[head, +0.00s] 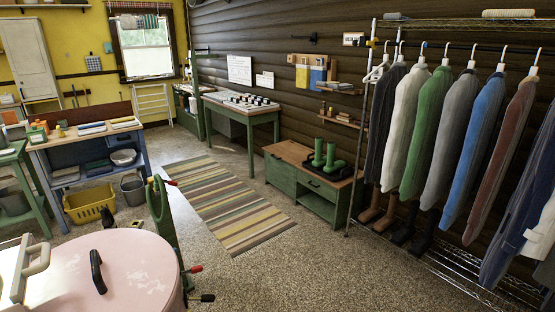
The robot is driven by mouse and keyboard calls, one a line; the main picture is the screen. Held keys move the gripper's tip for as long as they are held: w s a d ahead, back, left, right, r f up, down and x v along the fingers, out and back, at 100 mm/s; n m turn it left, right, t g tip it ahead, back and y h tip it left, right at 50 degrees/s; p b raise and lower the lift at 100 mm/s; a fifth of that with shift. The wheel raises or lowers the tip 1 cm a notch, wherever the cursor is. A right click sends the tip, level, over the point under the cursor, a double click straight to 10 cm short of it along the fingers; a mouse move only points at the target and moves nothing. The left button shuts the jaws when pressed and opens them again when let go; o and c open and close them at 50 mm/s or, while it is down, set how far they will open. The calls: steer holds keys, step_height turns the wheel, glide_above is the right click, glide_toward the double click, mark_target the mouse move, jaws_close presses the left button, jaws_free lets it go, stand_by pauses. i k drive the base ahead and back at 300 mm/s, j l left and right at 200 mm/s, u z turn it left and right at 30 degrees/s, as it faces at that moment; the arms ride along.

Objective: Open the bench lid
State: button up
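The low green bench (310,184) stands against the dark plank wall, right of the middle of the room. Its flat brown wooden lid (287,151) lies level on top and looks shut. A dark handle shows on the green front, below the lid. A pair of green boots (332,162) stands upright on the right half of the lid. My gripper is not in view.
A striped rug (228,205) and bare speckled floor lie left of and before the bench. A clothes rack (367,120) with hanging garments stands close on its right. A pink round washer (115,270) and a green post fill the lower left. A green table (240,108) stands behind.

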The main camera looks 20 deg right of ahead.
mark_target(287, 151)
steer(key=l+z, duration=0.15)
steer(key=z, duration=0.3)
steer(key=i+l, duration=0.45)
steer(key=l, duration=0.25)
steer(key=i+l+u, duration=0.1)
steer(key=i+l, duration=0.35)
steer(key=l, duration=0.25)
steer(key=i+u, duration=0.25)
steer(key=i, duration=0.3)
steer(key=i+l+u, duration=0.1)
steer(key=i+u, duration=0.15)
steer(key=i, duration=0.3)
steer(key=i+l+u, duration=0.3)
steer(key=i, duration=0.25)
steer(key=i+z, duration=0.1)
steer(key=i, duration=0.5)
steer(key=i+j, duration=0.15)
steer(key=i, duration=0.45)
steer(key=i+j+z, duration=0.15)
steer(key=i, duration=0.45)
steer(key=i+z, duration=0.3)
steer(key=i, duration=1.55)
steer(key=i+l+u, duration=0.1)
steer(key=i, duration=0.35)
